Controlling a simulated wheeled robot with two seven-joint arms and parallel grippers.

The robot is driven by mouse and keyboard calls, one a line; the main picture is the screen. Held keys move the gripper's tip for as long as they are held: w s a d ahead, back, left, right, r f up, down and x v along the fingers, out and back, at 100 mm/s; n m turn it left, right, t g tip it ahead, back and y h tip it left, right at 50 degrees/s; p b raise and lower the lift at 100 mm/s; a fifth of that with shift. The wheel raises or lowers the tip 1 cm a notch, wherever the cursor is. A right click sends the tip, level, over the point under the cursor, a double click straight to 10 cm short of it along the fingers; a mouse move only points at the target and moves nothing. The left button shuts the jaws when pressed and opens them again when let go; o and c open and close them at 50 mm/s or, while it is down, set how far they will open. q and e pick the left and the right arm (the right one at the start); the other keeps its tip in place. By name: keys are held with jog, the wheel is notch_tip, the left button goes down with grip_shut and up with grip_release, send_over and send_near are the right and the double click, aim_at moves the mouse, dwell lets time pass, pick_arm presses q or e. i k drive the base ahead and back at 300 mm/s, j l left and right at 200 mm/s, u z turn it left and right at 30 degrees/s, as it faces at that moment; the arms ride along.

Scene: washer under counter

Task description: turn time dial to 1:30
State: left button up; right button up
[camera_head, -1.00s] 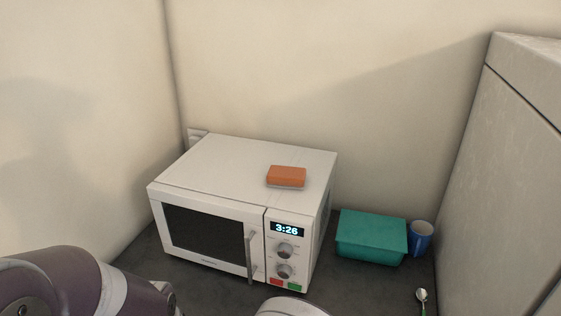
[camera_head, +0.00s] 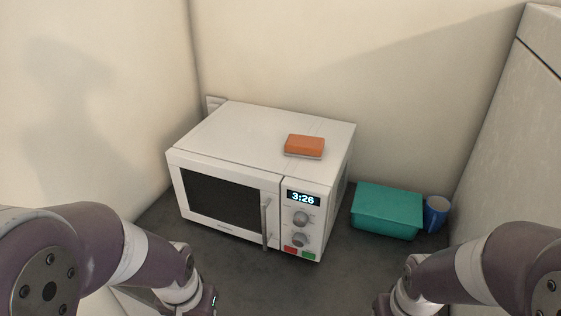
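A white microwave (camera_head: 222,144) stands on the dark counter against the back wall, its door shut. Its control panel at the right has a display (camera_head: 303,199) reading 3:26. Below the display are two round dials, an upper dial (camera_head: 302,218) and a lower dial (camera_head: 299,240). I cannot read the marks that tell which is the time dial. My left arm comes in at the lower left and my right arm at the lower right. Both grippers are cut off by the bottom edge, so their fingers do not show. Neither arm touches the microwave.
A red button (camera_head: 289,250) and a green button (camera_head: 308,256) sit under the dials. An orange sponge-like block (camera_head: 304,145) lies on the microwave. A teal box (camera_head: 386,211) and a blue mug (camera_head: 436,213) stand to its right. The counter (camera_head: 262,279) in front is clear.

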aim_at(299, 240)
jog(key=k+z, duration=0.25)
jog(key=k, duration=0.15)
jog(key=k+l+z, duration=0.3)
jog(key=k, duration=0.15)
jog(key=j, duration=0.1)
